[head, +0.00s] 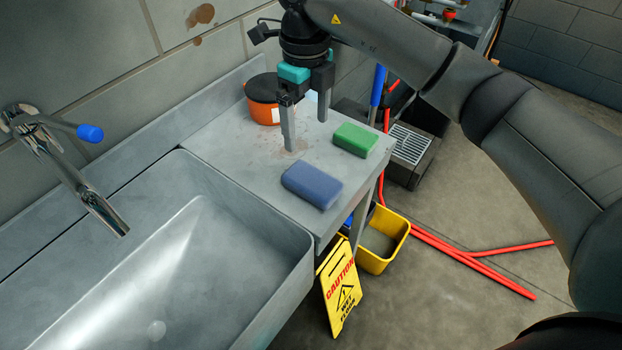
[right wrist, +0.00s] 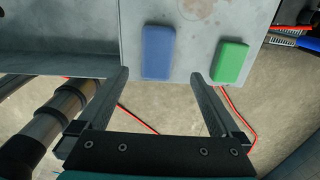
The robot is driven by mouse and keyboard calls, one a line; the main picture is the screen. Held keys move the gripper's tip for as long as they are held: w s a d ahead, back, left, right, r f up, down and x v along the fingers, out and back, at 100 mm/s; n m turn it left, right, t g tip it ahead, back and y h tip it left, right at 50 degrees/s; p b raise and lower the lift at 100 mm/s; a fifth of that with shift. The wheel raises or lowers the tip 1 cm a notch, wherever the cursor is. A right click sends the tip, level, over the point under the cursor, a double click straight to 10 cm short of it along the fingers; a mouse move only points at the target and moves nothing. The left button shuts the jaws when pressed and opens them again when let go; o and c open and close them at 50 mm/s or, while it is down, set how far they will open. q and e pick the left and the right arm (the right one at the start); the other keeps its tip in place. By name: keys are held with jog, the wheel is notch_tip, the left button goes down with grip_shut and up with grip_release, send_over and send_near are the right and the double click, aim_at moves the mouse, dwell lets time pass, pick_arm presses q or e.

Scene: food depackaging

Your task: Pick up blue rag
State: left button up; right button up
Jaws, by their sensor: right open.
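The blue rag (head: 312,185) is a flat, rounded block lying on the grey counter (head: 228,140) to the right of the sink. In the right wrist view the blue rag (right wrist: 158,52) lies ahead of the fingertips, between their lines and left of centre. My right gripper (head: 306,122) is open and empty above the counter, behind the blue rag in the head view. Its two fingers also show apart in the right wrist view (right wrist: 160,76). The gripper does not appear to touch the rag. My left gripper is not in view.
A green block (head: 355,139) lies on the counter right of the blue rag; an orange pot with a dark lid (head: 263,98) stands behind. The sink (head: 190,250) and tap (head: 75,170) are at left. A yellow bucket (head: 384,262) and caution sign (head: 340,290) stand on the floor.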

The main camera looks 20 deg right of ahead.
send_over(308, 176)
notch_tip(308, 176, down, 9)
jog(key=shift+w+r, duration=0.15)
jog(key=shift+r, duration=0.05)
jog(key=f, duration=0.4)
jog(key=shift+s, duration=0.25)
jog(key=shift+f, duration=0.65)
jog(key=shift+c, duration=0.4)
jog(key=c, duration=1)
jog(key=shift+r, duration=0.15)
notch_tip(308, 176, up, 20)
jog(key=p, duration=0.1)
